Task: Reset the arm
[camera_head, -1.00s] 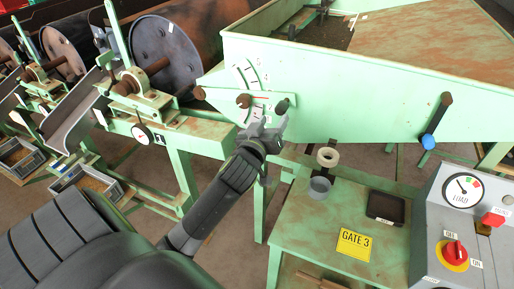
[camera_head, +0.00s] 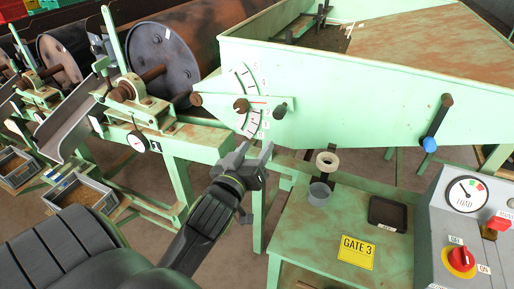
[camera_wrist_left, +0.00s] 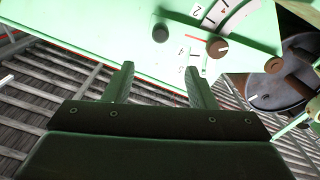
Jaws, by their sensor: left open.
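My left gripper (camera_head: 251,158) is open and empty, just below the green hopper (camera_head: 340,115) and its gate dial. Its two fingers also show apart in the left wrist view (camera_wrist_left: 160,82), with nothing between them. The dial plate (camera_head: 249,98) has a numbered scale, a brown pivot knob (camera_head: 240,105) and a dark handle knob (camera_head: 280,108). In the wrist view the dark knob (camera_wrist_left: 160,33) is beyond the fingertips, apart from them. My right gripper is not in view.
A control box with a load gauge (camera_head: 466,194) is at right. Drums (camera_head: 163,60) and crates (camera_head: 78,191) are at left.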

